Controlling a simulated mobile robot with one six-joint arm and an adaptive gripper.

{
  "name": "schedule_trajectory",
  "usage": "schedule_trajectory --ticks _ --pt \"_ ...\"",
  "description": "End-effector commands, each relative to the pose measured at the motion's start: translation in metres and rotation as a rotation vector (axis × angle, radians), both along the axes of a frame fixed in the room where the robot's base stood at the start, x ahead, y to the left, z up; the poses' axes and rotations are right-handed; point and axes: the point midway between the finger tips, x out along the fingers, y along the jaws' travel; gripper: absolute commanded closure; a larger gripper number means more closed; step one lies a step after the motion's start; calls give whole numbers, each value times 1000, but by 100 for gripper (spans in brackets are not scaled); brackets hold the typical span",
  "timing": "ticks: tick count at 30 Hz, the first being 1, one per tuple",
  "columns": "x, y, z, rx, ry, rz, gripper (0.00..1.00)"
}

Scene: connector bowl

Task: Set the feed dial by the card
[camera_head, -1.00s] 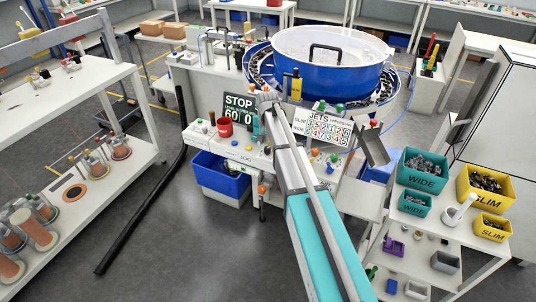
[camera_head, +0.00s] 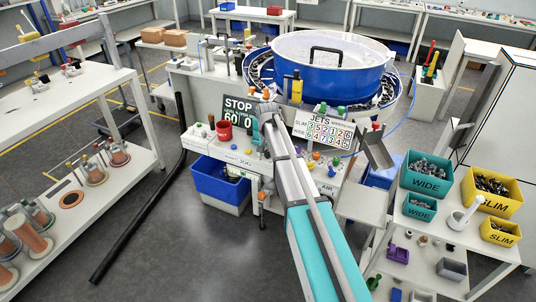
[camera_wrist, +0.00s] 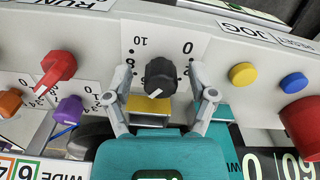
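The black feed dial (camera_wrist: 161,77) sits on a white scale plate (camera_wrist: 165,42) in the wrist view. The plate appears upside down, with 10 and 0 at its top. The dial's white mark faces the bottom of the picture, slightly left. My gripper (camera_wrist: 161,70) is open, one finger on each side of the dial, with gaps visible. In the head view the arm hides the dial. The JETS card (camera_head: 331,130), with SLIM and WIDE number rows, stands right of my arm. A corner of it shows in the wrist view (camera_wrist: 18,169).
A STOP display (camera_head: 238,108) stands left of my arm. A red knob (camera_wrist: 58,68), purple knob (camera_wrist: 67,110), yellow button (camera_wrist: 243,75), blue button (camera_wrist: 294,83) and large red button (camera_wrist: 303,120) flank the dial. The blue-sided bowl (camera_head: 330,75) is behind.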

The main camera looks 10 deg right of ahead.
Motion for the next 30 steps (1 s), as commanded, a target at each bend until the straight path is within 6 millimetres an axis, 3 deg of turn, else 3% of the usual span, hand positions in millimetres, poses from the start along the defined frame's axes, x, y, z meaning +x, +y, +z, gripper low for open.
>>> schedule_trajectory --ticks 1,12,30 --pt "0 0 0 0 0 0 35" --pt "0 0 0 0 0 0 100" --pt "0 -1 0 -2 1 96 100"
